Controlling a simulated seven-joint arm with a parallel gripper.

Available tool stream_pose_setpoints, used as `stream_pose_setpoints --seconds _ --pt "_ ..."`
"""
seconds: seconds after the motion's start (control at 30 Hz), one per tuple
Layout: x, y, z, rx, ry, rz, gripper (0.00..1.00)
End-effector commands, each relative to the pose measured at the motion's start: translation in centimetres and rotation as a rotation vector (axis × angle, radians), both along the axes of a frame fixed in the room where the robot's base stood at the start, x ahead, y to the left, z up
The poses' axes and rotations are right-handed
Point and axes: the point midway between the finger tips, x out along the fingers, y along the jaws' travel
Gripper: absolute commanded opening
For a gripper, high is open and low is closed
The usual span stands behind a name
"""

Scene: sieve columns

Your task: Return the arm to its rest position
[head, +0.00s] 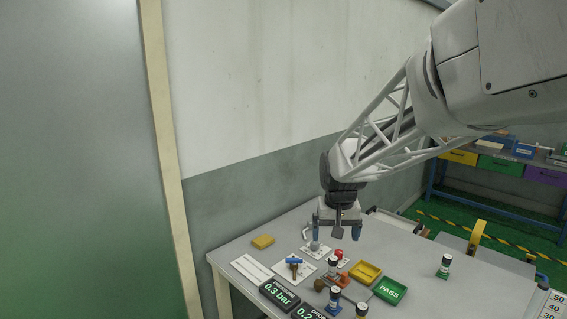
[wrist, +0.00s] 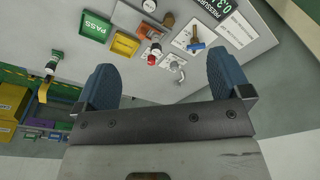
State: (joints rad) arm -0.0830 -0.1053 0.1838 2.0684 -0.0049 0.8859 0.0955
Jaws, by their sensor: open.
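My gripper (head: 336,236) hangs above the back middle of the grey table (head: 430,288) in the head view, at the end of my arm reaching in from the upper right. Its two blue fingers stand wide apart, with nothing between them. In the wrist view my gripper (wrist: 166,76) also shows its fingers spread and empty, with the table top beyond them.
A green PASS tray (head: 390,291), a yellow tray (head: 366,272), a blue-handled valve (head: 294,263) and pressure displays (head: 279,294) crowd the table below. A yellow block (head: 263,242) lies at left. The wall is behind.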

Motion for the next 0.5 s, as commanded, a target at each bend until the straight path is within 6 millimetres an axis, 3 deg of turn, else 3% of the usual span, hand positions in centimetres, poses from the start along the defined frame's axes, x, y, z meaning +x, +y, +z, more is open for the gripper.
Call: stream_pose_setpoints --seconds 0.5 --pt "-12.3 -2.8 3.5 -0.003 -0.052 -0.006 0.96"
